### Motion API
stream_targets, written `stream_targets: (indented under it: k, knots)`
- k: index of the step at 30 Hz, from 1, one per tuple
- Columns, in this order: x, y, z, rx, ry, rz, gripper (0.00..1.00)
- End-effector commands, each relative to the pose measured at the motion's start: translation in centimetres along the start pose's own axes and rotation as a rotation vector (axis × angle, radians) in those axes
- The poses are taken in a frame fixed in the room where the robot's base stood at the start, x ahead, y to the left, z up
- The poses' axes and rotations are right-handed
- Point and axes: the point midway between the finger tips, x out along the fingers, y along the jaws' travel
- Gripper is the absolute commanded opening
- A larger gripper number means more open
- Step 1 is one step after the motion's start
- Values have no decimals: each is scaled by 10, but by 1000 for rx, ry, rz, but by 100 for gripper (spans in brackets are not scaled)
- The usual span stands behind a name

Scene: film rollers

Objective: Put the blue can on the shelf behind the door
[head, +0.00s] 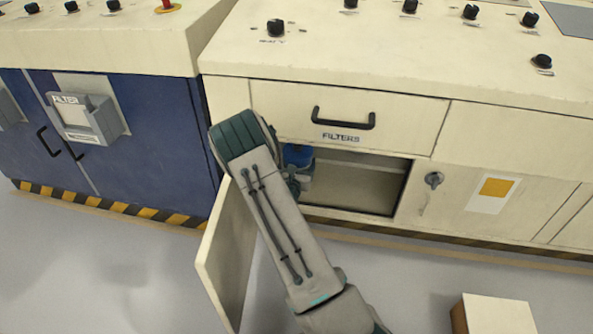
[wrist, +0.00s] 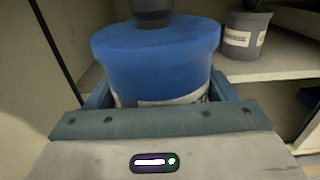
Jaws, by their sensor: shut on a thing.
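The blue can (wrist: 155,62) has a dark cap and a pale label. My gripper (wrist: 155,100) is shut on it, with a finger on each side of its body. In the head view the can (head: 298,155) shows just right of my arm, at the left of the cupboard opening; my arm hides part of it and most of the gripper. The door (head: 228,258) stands open to the left of my arm. The shelf (wrist: 262,70) is inside the cupboard, to the right of the can in the wrist view. Whether the can touches anything beneath is hidden.
A grey labelled container (wrist: 245,35) stands on the shelf at the upper right. The FILTERS drawer (head: 345,115) above the opening is shut. A cupboard wall is close on the left in the wrist view. A pale box (head: 495,314) stands on the floor at the lower right.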

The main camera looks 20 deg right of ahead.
Motion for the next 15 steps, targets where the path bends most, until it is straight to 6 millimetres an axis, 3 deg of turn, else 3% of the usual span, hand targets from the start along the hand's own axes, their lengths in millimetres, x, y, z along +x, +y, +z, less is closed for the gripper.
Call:
stream_targets:
  k: [15]
  knots:
    - [53, 0, -4, 1, -3, 1, 51]
